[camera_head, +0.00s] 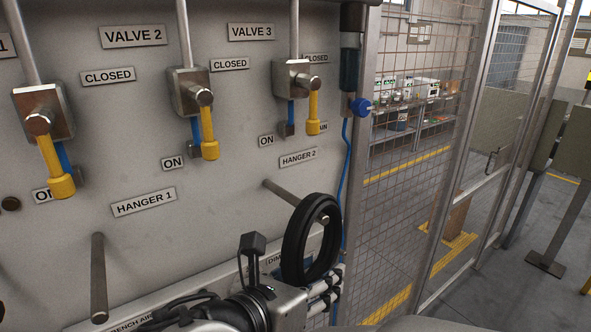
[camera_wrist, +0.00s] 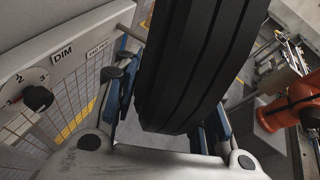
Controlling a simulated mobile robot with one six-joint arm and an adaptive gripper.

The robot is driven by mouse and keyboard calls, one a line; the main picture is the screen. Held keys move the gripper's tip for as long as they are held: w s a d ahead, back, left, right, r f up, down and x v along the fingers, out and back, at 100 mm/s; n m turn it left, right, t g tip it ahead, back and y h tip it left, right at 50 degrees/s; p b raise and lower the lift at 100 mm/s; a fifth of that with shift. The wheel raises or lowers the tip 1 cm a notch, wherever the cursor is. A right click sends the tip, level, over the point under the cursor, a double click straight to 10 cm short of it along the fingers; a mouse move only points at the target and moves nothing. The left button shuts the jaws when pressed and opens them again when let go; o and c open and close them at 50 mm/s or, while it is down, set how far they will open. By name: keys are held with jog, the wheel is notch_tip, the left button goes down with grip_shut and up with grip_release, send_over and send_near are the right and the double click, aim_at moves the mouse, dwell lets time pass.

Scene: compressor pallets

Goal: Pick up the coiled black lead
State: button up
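The coiled black lead (camera_head: 294,241) is a thick black ring hanging on the hanger 2 peg (camera_head: 285,196), whose tip shows inside the ring. In the wrist view the coil (camera_wrist: 195,60) is seen close up, edge on, as a ridged black band. My gripper (camera_head: 290,265) is below and around the lower part of the coil. In the wrist view the fingers lie on either side of the coil; the far finger is partly hidden. My gripper looks open.
The hanger 1 peg (camera_head: 98,278) sticks out empty at the left. Valve levers with yellow handles (camera_head: 209,135) line the panel above. A dial (camera_wrist: 37,97) shows in the wrist view.

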jog(key=shift+s, duration=0.2)
jog(key=c, duration=0.4)
jog(key=shift+w, duration=0.1)
grip_shut()
jog(key=shift+r, duration=0.2)
